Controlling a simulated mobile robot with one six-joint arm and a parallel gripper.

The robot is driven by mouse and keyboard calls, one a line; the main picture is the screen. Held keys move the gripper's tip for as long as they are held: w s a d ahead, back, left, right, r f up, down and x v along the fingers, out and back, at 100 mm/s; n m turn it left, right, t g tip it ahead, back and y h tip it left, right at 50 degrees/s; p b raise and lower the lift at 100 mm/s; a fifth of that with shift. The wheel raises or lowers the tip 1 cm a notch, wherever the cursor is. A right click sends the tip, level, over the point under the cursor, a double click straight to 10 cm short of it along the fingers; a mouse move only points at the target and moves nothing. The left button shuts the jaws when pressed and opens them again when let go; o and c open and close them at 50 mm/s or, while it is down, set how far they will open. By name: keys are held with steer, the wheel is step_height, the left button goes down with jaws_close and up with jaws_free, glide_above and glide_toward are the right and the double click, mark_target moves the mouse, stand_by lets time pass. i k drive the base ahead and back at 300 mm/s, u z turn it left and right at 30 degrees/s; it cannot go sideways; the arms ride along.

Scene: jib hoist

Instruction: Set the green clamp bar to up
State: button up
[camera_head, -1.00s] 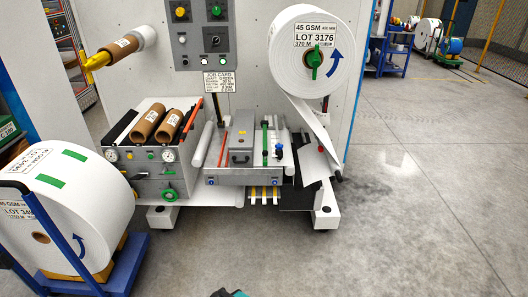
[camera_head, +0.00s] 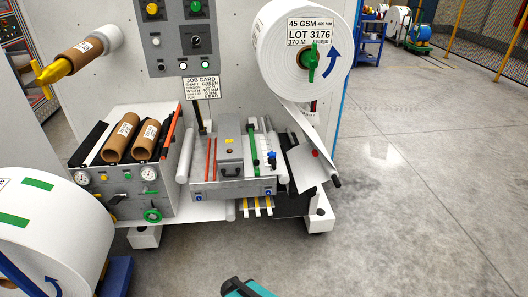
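The green clamp bar (camera_head: 253,150) is a thin green strip on the grey splice table (camera_head: 232,190) of the machine, right of a grey box with a handle (camera_head: 229,157). It runs front to back and looks to lie along the table top. I cannot tell its exact tilt from here. Two red bars (camera_head: 210,158) lie left of the box, and a small dark green and blue piece sits just right of the green bar. Only a teal and black part of my arm shows at the bottom edge, far from the table. My gripper's fingers are not visible.
A white paper roll (camera_head: 275,60) with a green knob hangs above the table, its web running down to the right. Brown cores (camera_head: 146,138) rest on the left unit. A large roll on a blue cart (camera_head: 118,274) stands front left. The floor in front and right is clear.

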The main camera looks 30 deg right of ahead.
mark_target(256, 162)
steer(key=z, duration=0.15)
steer(key=i, duration=0.8)
steer(key=u, duration=0.55)
steer(key=i, duration=0.8)
steer(key=u, duration=0.45)
